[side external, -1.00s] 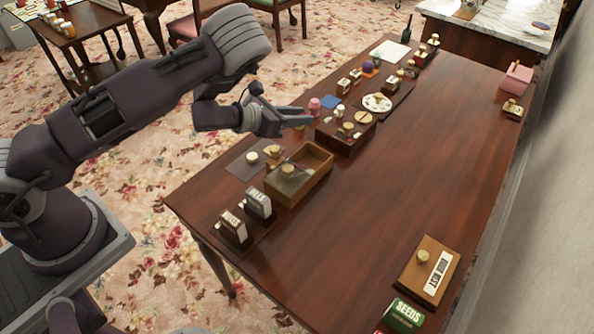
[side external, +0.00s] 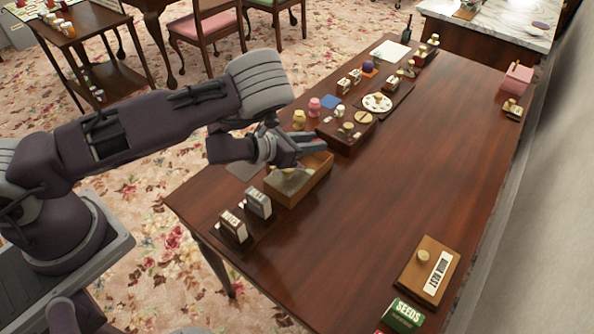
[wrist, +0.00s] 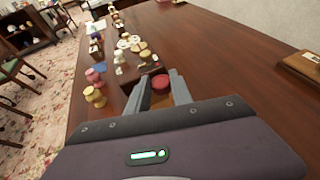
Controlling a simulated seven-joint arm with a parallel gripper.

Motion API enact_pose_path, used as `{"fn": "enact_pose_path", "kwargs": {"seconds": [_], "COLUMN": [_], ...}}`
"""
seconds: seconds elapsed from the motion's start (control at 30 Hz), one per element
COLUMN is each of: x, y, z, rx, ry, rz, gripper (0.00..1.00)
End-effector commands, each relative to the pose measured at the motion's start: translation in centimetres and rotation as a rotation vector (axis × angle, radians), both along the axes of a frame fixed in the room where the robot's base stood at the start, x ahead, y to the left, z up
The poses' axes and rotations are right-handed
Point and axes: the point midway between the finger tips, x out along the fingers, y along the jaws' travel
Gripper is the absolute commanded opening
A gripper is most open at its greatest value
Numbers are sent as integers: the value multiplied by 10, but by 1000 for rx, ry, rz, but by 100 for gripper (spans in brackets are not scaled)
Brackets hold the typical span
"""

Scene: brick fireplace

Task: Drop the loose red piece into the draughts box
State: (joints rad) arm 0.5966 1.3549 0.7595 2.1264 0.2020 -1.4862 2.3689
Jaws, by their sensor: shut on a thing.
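The loose red piece (wrist: 160,84) is a small round disc held between the two fingertips of my gripper (wrist: 160,77); it shows clearly only in the wrist view. In the side view my gripper (side external: 314,144) is above the far end of an open wooden box (side external: 303,192), which I take to be the draughts box. I cannot read a label on it. A pale knob-like thing shows at its near end, and my gripper and wrist hide part of its inside. My gripper is shut on the red piece, which is above the table.
A lower wooden box with knobs (side external: 345,136) stands just beyond. Two upright labelled packets (side external: 258,202) stand at the near left. Yellow (side external: 299,118) and pink (side external: 314,106) pieces stand along the left edge. The table's middle and right (side external: 410,190) are largely clear.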

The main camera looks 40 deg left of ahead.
Motion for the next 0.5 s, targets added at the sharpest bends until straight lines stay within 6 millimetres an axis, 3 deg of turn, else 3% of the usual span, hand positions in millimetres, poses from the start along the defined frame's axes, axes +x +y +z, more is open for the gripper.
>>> {"fn": "enact_pose_path", "kwargs": {"seconds": [0.03,0.13,0.4,0.5], "x": [0,0,0,-8], "y": [0,0,0,3], "z": [0,0,0,3], "rx": [0,0,0,1], "ry": [0,0,0,2], "rz": [0,0,0,1], "gripper": [32,52,52,52]}}
